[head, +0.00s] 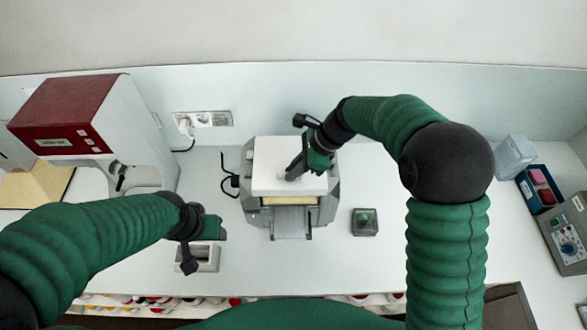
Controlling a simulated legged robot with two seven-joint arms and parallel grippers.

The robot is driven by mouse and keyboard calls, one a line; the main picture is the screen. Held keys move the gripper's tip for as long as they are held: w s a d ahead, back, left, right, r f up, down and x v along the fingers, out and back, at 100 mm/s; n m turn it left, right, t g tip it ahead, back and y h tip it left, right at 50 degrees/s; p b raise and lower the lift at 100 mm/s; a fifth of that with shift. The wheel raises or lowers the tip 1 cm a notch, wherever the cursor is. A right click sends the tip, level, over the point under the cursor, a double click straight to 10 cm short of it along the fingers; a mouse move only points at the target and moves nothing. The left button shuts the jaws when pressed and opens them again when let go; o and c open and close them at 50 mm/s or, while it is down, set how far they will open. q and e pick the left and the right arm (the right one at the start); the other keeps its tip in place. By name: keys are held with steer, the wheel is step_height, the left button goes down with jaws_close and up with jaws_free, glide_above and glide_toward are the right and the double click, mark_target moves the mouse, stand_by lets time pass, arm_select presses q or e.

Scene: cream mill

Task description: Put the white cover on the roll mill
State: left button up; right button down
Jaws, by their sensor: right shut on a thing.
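The white cover (272,166) is a flat square-topped piece. It lies over the top of the grey roll mill (332,205), which stands on the bench in the middle of the head view. From this angle I cannot tell whether it is fully seated. My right gripper (294,174) points down at the cover's top and is shut on the small handle (289,178) there, which it partly hides. My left gripper (200,252) is low over a small grey tray (211,258) left of the mill; its fingers are too unclear to tell open from shut.
A red and white machine (95,130) stands at the left. A small box with a green button (365,221) sits right of the mill. A blue bin (537,190) and a grey control box (567,235) are at the far right. Wall sockets (205,119) are behind.

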steer(key=c, duration=1.4)
jaws_free()
steer(key=shift+c, duration=0.2)
steer(key=b+v, duration=0.4)
steer(key=v, duration=1.2)
steer(key=shift+d+r, duration=0.2)
steer(key=shift+d, duration=0.15)
steer(key=shift+a, duration=0.1)
